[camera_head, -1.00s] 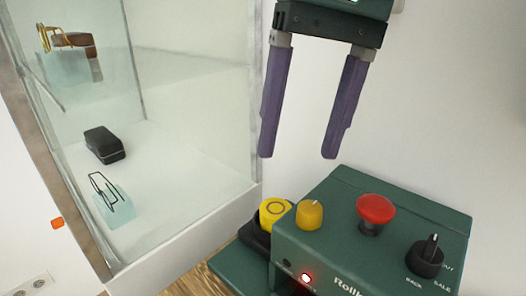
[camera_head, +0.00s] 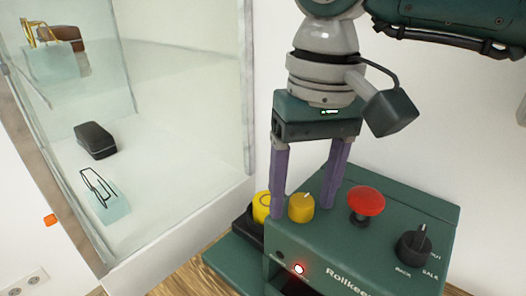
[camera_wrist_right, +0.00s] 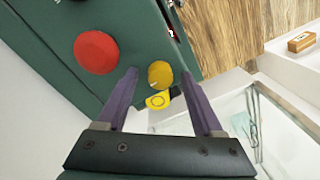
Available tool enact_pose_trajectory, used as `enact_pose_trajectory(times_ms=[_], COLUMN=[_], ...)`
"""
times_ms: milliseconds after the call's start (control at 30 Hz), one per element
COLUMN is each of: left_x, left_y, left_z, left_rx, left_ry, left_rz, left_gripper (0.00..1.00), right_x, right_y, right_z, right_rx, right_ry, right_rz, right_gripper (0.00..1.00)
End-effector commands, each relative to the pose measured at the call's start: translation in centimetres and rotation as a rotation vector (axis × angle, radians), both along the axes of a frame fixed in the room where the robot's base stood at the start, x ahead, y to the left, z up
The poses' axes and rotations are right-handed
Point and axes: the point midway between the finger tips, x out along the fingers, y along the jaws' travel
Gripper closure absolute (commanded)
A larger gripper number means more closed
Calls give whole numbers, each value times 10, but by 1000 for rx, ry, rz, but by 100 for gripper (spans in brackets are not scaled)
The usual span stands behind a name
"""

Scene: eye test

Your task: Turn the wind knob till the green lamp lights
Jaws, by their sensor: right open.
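A green box (camera_head: 385,235) has a yellow knob (camera_head: 301,207) with a pale pointer line on its top, at the left end. I take it for the wind knob. My right gripper (camera_head: 303,213) points down with its purple fingers open, one on each side of the knob. In the right wrist view the knob (camera_wrist_right: 160,74) shows between the fingertips, with gaps on both sides. On the box front a red lamp (camera_head: 299,268) glows. A dark, unlit round spot (camera_head: 280,255) is beside it; its colour cannot be told. My left gripper is out of view.
A red mushroom button (camera_head: 366,202) and a black pointer knob (camera_head: 414,246) share the box top. A yellow round piece (camera_head: 262,206) on a black base stands close left of the knob. A glass case (camera_head: 180,150) with cases and glasses stands at left.

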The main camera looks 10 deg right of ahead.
Motion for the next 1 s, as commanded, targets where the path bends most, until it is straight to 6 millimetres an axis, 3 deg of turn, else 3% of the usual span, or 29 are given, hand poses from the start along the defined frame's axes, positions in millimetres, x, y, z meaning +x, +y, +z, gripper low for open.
enact_pose_trajectory(times_ms=[67,667,1000], left_x=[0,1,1], left_y=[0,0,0], left_z=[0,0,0], left_rx=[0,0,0], left_ry=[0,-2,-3], left_rz=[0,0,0], left_gripper=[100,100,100], right_x=[0,0,0], right_y=[0,0,0], right_z=[0,1,1], right_rx=[0,1,2], right_ry=[0,-1,-1], right_rz=[0,0,-6], right_gripper=[31,98,100])
